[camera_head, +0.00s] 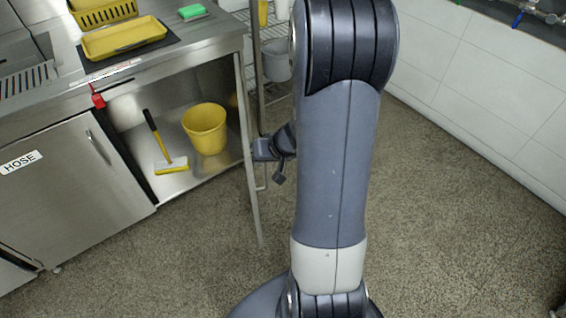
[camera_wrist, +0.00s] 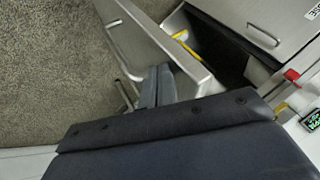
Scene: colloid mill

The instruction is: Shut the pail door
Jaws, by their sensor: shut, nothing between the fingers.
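The pail door (camera_head: 247,150) stands swung open and is seen almost edge-on in the head view, to the right of the open compartment. In the wrist view the steel door (camera_wrist: 160,42) runs diagonally past the fingers, with its bar handle (camera_wrist: 118,66) on its outer side. My gripper (camera_head: 264,150) is shut and empty, on the outer, handle side of the door. Its fingers (camera_wrist: 157,86) overlap the door in the wrist view; I cannot tell whether they touch it. A yellow pail (camera_head: 205,128) stands inside the compartment.
The closed HOSE door (camera_head: 70,190) is to the left, with a red tag (camera_head: 97,97) above. The counter holds a yellow tray (camera_head: 124,37) and green sponge (camera_head: 192,11). A wire shelf (camera_head: 275,50) stands behind. The floor right is clear.

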